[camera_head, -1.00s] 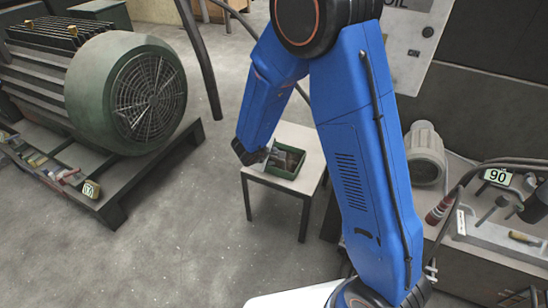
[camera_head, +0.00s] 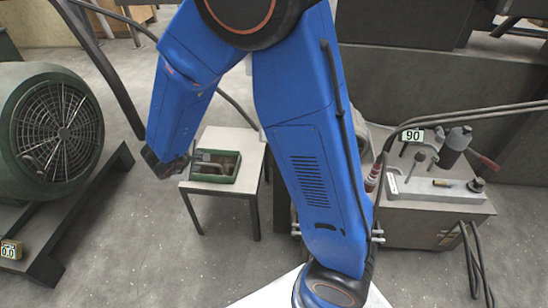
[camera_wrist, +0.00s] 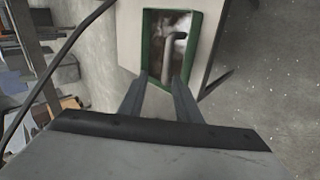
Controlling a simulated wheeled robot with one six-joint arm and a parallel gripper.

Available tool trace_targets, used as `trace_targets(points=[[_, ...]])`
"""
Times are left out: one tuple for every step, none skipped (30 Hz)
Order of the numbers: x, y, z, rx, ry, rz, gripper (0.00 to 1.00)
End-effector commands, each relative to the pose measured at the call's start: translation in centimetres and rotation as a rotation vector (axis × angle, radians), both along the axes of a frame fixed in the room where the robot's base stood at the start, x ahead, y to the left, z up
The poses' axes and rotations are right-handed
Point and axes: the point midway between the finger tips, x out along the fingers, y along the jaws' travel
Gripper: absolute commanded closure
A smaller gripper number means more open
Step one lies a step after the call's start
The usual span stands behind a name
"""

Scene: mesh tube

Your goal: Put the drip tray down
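The drip tray is a green-rimmed open box (camera_head: 232,178) on the small light-topped table (camera_head: 188,187). In the wrist view the tray (camera_wrist: 197,40) shows a dark, stained inside with a bent grey pipe-like piece (camera_wrist: 174,40) in it. My gripper (camera_head: 188,160) is at the left side of the tray in the head view. In the wrist view my gripper's two fingers (camera_wrist: 161,78) are apart at the tray's near end, with a clear gap between the tips. Nothing is seen clamped between them. Whether a finger touches the tray wall cannot be told.
A large green motor (camera_head: 50,130) on a dark pallet stands at left. At right is a grey bench (camera_head: 440,225) with a "90" sign (camera_head: 412,135), tools and hanging cables. Bare floor lies between the motor and the small table.

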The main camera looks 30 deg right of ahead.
Motion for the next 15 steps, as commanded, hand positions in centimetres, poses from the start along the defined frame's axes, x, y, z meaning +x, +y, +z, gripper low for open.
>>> trace_targets(points=[[0.5,-0.1,1.2,0.046,-0.034,0.0,0.69],[0.9,0.0,1.9,0.082,-0.056,0.001,0.69],[1.3,0.1,3.1,0.136,-0.089,0.004,0.69],[1.6,0.2,4.0,0.18,-0.112,0.006,0.69],[1.9,0.4,5.1,0.227,-0.137,0.01,0.69],[2.1,0.5,6.5,0.29,-0.166,0.014,0.69],[2.3,0.6,7.5,0.336,-0.184,0.019,0.69],[2.3,0.7,8.5,0.381,-0.2,0.023,0.69],[2.2,0.8,9.8,0.439,-0.219,0.028,0.69],[2.0,0.8,10.7,0.48,-0.229,0.033,0.69],[1.8,0.8,11.7,0.522,-0.237,0.036,0.69],[1.4,0.9,12.9,0.575,-0.245,0.042,0.69],[1.1,0.9,13.7,0.613,-0.248,0.045,0.69],[0.6,0.9,14.6,0.648,-0.251,0.048,0.69],[0.0,0.7,15.7,0.695,-0.25,0.05,0.69]])
